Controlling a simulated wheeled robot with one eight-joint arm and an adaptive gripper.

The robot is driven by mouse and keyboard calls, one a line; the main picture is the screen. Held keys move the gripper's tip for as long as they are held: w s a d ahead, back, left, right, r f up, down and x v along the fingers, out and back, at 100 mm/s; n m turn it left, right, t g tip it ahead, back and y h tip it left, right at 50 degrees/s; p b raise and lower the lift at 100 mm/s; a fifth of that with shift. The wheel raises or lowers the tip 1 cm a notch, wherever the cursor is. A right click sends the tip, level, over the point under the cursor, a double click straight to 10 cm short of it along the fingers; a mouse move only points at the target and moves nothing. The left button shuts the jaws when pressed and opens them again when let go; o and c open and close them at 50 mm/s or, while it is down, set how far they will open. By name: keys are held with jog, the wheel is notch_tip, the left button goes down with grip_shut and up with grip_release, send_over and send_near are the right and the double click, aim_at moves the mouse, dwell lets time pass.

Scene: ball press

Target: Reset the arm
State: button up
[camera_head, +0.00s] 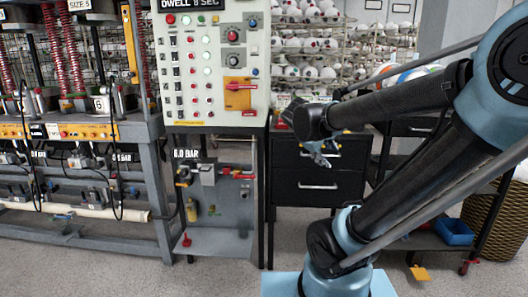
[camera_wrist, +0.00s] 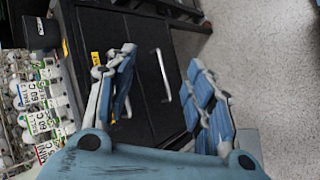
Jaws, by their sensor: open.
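My gripper (camera_head: 318,152) is at the end of my arm in the head view, in front of a black drawer cabinet (camera_head: 290,186). In the wrist view my gripper (camera_wrist: 165,92) shows two blue padded fingers spread wide apart, with nothing between them. The black cabinet (camera_wrist: 125,40) with its silver handle (camera_wrist: 163,75) lies behind the fingers in that view. My arm reaches in from the right of the head view and bends back toward the cabinet.
A control panel (camera_head: 205,112) with buttons, lights and a red-handled switch stands left of the cabinet. A press bench (camera_head: 75,130) is at the far left. Racks of white balls (camera_head: 312,52) stand behind. A wicker basket (camera_head: 490,217) and blue bin (camera_head: 453,231) are at right.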

jog(key=s+a+f+m+g+y, duration=0.1)
jog(key=s+f+m+g+y, duration=0.1)
jog(key=s+f, duration=0.5)
jog(key=s+a+f+m+g+y, duration=0.2)
jog(key=s+f+m+y, duration=0.2)
jog(key=s+f+m, duration=0.3)
jog(key=s, duration=0.3)
jog(key=shift+s+a+f+y, duration=0.25)
jog(key=shift+a+f+y, duration=0.05)
jog(key=shift+y, duration=0.1)
jog(key=shift+w+f, duration=0.2)
jog(key=shift+w, duration=0.2)
